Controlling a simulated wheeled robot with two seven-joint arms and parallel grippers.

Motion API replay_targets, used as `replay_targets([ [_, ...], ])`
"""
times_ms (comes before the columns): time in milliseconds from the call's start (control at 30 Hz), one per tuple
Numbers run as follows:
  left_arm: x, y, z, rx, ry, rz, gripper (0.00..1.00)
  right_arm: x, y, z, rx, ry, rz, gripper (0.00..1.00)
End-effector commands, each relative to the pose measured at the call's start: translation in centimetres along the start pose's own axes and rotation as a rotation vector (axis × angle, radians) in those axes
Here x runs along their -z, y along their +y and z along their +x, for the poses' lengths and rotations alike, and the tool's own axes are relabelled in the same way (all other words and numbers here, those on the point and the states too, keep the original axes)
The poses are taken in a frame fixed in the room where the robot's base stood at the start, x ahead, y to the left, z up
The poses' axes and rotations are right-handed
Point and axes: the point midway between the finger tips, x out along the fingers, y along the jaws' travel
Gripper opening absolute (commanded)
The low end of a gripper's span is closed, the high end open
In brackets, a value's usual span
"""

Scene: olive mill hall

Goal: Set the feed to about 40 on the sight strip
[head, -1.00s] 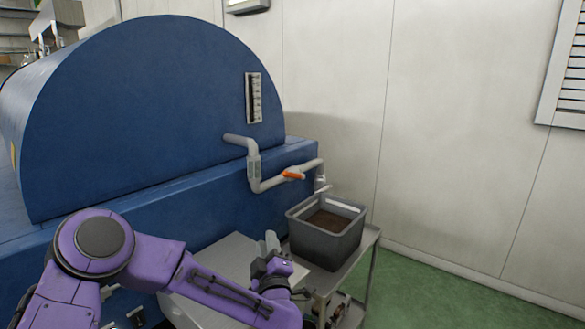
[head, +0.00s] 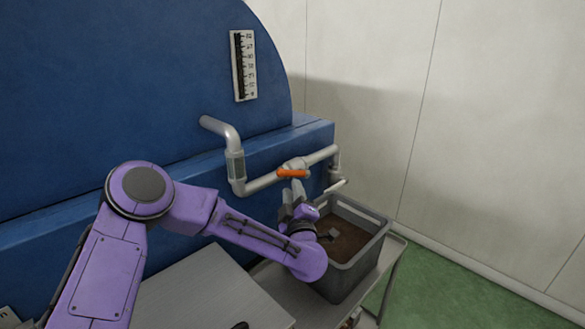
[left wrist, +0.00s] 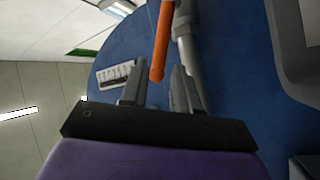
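The orange valve handle (head: 292,173) lies roughly level along the grey pipe (head: 262,184) on the blue machine. The sight strip (head: 244,66), a white scale with a dark column, is fixed on the machine's end face. Its figures are too small to read surely. My left gripper (head: 293,194) is open just below and in front of the handle. In the left wrist view the handle (left wrist: 160,45) reaches down towards the gap between the fingers (left wrist: 157,87); contact cannot be made out. The strip (left wrist: 117,74) shows there too. My right gripper is not in view.
A grey bin (head: 346,278) with brown contents stands on a metal cart (head: 392,262) under the pipe outlet (head: 336,185), close to my left wrist. The blue machine (head: 120,90) fills the left. Green floor (head: 450,285) is free at the right.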

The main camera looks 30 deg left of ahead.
Motion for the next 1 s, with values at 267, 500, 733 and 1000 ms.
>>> replay_targets([
  [267,0.1,0.2,6.1,0.002,0.001,0.000,0.30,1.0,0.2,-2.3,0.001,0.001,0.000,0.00],
  [500,-0.2,0.1,7.8,-0.001,-0.003,0.000,0.30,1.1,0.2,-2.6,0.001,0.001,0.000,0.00],
  [733,-0.2,0.2,7.8,-0.002,-0.004,-0.001,0.17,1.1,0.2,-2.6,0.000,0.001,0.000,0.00],
  [1000,0.1,1.0,8.0,0.010,-0.021,0.028,0.00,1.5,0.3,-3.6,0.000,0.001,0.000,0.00],
])
